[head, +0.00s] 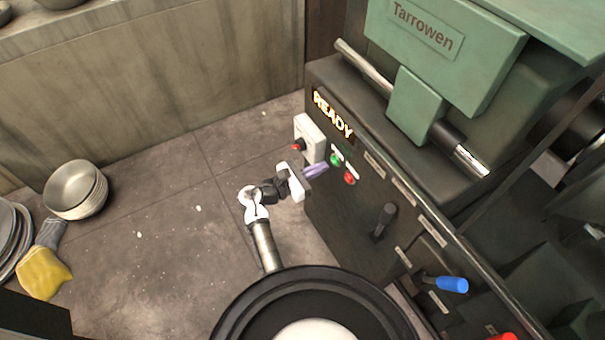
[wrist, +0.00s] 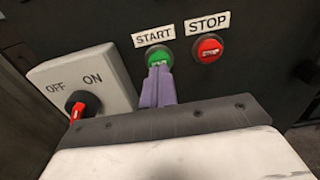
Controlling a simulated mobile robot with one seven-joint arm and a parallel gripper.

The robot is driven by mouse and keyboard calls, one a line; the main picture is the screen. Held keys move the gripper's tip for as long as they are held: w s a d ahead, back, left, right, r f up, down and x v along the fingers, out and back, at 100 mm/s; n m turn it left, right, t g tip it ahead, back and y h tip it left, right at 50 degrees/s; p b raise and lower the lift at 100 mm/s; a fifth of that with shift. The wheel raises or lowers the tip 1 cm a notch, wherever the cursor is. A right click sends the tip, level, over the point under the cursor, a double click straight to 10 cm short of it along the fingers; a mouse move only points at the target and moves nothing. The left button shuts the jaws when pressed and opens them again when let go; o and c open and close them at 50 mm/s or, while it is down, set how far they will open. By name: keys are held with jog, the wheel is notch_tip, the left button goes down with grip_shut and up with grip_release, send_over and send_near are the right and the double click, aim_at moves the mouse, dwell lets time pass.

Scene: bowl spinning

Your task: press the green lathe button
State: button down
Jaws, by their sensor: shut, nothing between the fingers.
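The green button (head: 335,160) sits on the dark front panel of the lathe (head: 315,215), left of a red button (head: 349,178). In the wrist view the green button (wrist: 159,58) is under a START label (wrist: 154,36). My gripper (head: 325,167) is shut and empty, its purple fingers pointing at the green button. In the wrist view the fingertips (wrist: 159,68) overlap the button's lower part. They are at or very close to its face; I cannot tell whether it is pushed in.
A red STOP button (wrist: 208,50) is just right of the green one. A grey box with a red OFF/ON knob (wrist: 82,104) stands out at the left. A lit READY sign (head: 333,115) is above. A black lever (head: 384,220) and a blue-handled lever (head: 450,284) stick out lower right.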

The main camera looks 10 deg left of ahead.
aim_at(333, 162)
jog(key=shift+x, duration=0.9)
jog(key=shift+p+x, duration=0.65)
jog(key=shift+x, duration=0.25)
jog(key=shift+w+d+r, duration=0.1)
jog(key=shift+r, duration=0.15)
jog(key=shift+a+f+b, duration=0.15)
jog(key=shift+a+b, duration=0.05)
jog(key=shift+b, duration=0.15)
jog(key=b+v, duration=0.2)
jog(key=v, duration=1.4)
jog(key=w+a+r+m+t+y+p, duration=0.1)
jog(key=w+a+r+t+y, duration=0.1)
jog(key=a+r+y, duration=0.3)
jog(key=w+a+r+m+t+y+p, duration=0.1)
jog(key=w+a+r+t+y, duration=0.2)
jog(key=w+a+r+y, duration=0.2)
jog(key=a+r+y, duration=0.1)
jog(key=a+r, duration=0.2)
jog(key=a, duration=0.2)
